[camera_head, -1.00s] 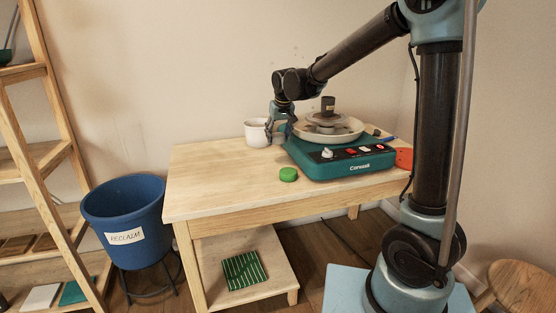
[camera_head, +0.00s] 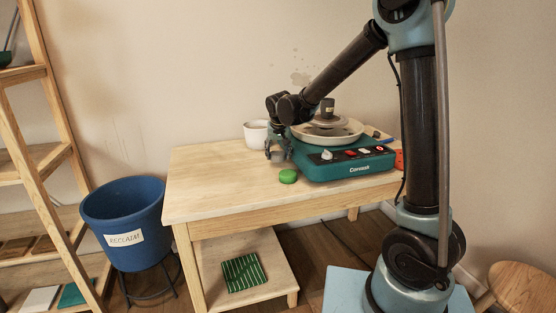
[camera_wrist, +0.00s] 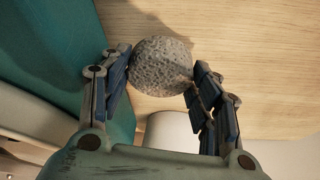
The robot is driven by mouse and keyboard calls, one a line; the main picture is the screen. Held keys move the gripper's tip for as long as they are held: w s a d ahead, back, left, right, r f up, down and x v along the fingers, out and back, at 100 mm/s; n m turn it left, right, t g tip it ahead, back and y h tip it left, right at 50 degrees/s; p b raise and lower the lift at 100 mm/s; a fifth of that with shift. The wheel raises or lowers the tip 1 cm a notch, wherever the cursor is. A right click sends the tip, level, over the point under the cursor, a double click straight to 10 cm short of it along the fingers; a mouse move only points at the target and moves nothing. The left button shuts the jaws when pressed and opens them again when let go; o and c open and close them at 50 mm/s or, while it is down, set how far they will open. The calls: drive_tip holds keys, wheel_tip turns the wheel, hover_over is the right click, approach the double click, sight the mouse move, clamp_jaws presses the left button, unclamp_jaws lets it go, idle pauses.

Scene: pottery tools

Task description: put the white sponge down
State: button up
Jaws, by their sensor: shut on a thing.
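The white sponge (camera_wrist: 160,66) is a round, rough, greyish-white piece in the wrist view. My gripper (camera_wrist: 162,78) is shut on it, with a blue-padded finger on each side. In the head view, my gripper (camera_head: 279,153) is low over the wooden table (camera_head: 215,183), beside the left side of the green wheel base (camera_head: 345,165). The sponge is small and partly hidden by the fingers there. I cannot tell whether it touches the tabletop.
A white mug (camera_head: 256,132) stands behind my gripper, and a green round sponge (camera_head: 288,176) lies in front of it. The pottery wheel base bounds the right side. The table's left part is clear. A blue bucket (camera_head: 126,222) stands on the left.

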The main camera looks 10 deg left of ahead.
drive_tip(key=shift+f, duration=1.3)
drive_tip(key=o, duration=0.6)
drive_tip(key=shift+f, duration=0.1)
drive_tip(key=shift+c, duration=0.2)
drive_tip(key=v, duration=1.2)
drive_tip(key=shift+d, duration=0.1)
